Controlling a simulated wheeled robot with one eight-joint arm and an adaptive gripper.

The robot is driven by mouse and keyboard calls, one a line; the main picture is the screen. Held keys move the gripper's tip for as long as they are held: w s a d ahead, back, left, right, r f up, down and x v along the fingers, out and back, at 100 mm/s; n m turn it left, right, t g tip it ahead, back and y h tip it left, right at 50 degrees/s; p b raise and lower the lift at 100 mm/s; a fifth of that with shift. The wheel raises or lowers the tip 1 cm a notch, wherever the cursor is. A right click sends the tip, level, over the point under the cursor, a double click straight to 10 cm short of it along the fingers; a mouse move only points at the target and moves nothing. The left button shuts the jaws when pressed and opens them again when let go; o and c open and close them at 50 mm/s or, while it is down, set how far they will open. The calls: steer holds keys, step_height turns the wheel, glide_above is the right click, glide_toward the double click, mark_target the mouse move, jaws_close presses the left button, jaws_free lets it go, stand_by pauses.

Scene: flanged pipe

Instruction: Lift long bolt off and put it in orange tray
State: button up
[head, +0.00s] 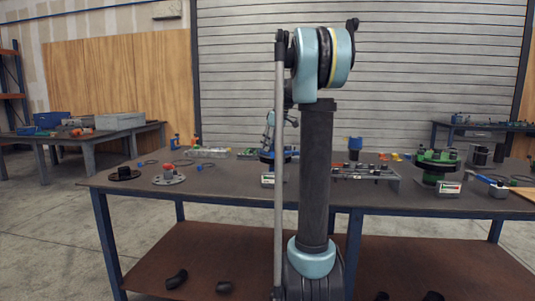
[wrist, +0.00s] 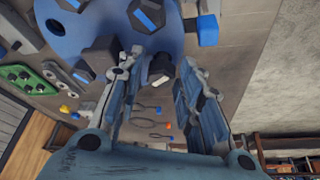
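My gripper (wrist: 158,65) is open in the wrist view, its two blue-grey fingers spread apart. A blue flange (wrist: 90,28) fills the top of that view, with dark and blue hex bolt parts on it. A dark piece with a pale end (wrist: 160,70) shows between the fingertips; I cannot tell whether it is the long bolt or whether a finger touches it. In the head view my gripper (head: 271,128) is over the blue flange (head: 266,157), partly hidden behind my arm. I cannot make out an orange tray in either view.
The workbench (head: 225,178) also holds a grey flange with a red part (head: 168,176), a black flange (head: 124,174), a green flange (head: 436,168) and a rack of parts (head: 365,173). A green plate (wrist: 26,78) lies left in the wrist view. The bench's front left is mostly clear.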

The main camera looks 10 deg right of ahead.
steer(key=shift+c, duration=0.5)
jaws_close()
steer(key=shift+r, duration=0.15)
step_height(320, 180, up, 10)
steer(key=shift+r, duration=2.4)
